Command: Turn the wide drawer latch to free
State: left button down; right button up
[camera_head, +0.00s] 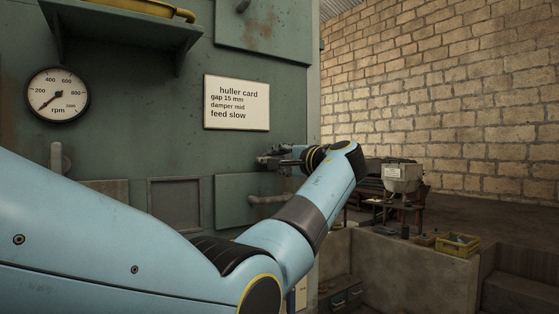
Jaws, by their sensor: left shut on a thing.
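My left gripper (277,158) is in front of the green machine wall, at the top edge of a wide green drawer front (232,199) with a grey bar handle (268,200). The gripper is small and dark here, with its fingers pointing left. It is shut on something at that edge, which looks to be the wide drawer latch. The latch itself is hidden by the fingers, so I cannot tell which way it is turned. My right gripper is not in view.
A white card (236,103) and a round rpm gauge (57,95) are on the machine wall. A green shelf (125,32) juts out above. To the right stand a low concrete wall (415,268), a grey hopper (402,177) and a yellow crate (457,245).

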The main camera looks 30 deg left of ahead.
pick_arm(q)
jog(key=shift+f, duration=0.4)
jog(key=c, duration=1.3)
grip_release()
jog(key=shift+d, duration=0.1)
jog(key=shift+o, duration=0.2)
jog(key=shift+r, duration=0.2)
jog(key=shift+r, duration=0.2)
